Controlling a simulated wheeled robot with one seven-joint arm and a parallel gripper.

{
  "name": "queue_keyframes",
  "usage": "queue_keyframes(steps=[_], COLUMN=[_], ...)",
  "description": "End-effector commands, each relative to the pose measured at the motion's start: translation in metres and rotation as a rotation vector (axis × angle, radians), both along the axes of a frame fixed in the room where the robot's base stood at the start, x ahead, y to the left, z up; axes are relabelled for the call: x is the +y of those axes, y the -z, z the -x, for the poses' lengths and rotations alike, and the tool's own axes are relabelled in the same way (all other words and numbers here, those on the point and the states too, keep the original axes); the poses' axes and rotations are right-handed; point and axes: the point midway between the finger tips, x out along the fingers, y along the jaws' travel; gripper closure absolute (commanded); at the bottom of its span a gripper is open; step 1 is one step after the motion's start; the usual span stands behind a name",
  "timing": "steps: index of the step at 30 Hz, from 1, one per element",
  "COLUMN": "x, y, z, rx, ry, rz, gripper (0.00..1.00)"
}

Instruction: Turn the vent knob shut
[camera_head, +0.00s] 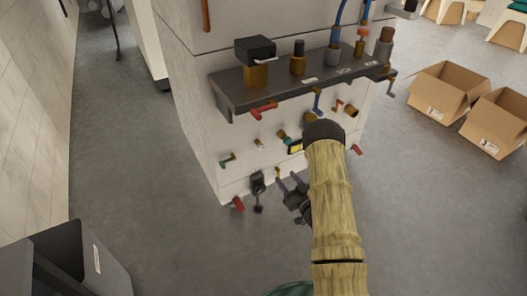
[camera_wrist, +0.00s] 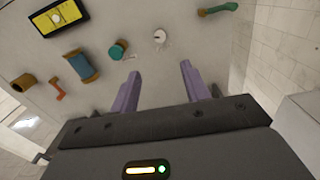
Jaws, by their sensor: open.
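Several valves and knobs sit on the white washer panel (camera_head: 190,120), and I cannot tell for sure which is the vent knob. In the wrist view a teal knob with a brass stem (camera_wrist: 119,49), a small white round fitting (camera_wrist: 160,37) and a green lever (camera_wrist: 218,9) show beyond my fingers. The green lever (camera_head: 227,158) and white fitting (camera_head: 259,142) also show in the head view. My gripper (camera_wrist: 160,68) has two purple fingers, apart and empty, short of the panel fittings. In the head view my gripper (camera_head: 289,181) is low before the panel, partly hidden by my arm.
A dark shelf (camera_head: 280,96) with valves on top juts out above the fittings. A red lever (camera_head: 263,111) hangs under it. Cardboard boxes (camera_head: 448,92) stand right on the floor. A dark bin (camera_head: 100,268) is at lower left. Floor left of the washer is clear.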

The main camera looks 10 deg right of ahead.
Motion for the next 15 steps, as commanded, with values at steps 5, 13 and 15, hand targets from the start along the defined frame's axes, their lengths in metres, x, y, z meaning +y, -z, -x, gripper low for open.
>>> queue_keyframes(steps=[5,13,15], x=[0.001,0.009,0.013], y=[0.0,0.001,0.002], z=[-0.001,-0.026,-0.038], rx=[0.001,-0.003,-0.003], ry=[0.0,-0.002,-0.002], rz=[0.0,0.001,0.002], gripper=[0.54,0.54,0.54])
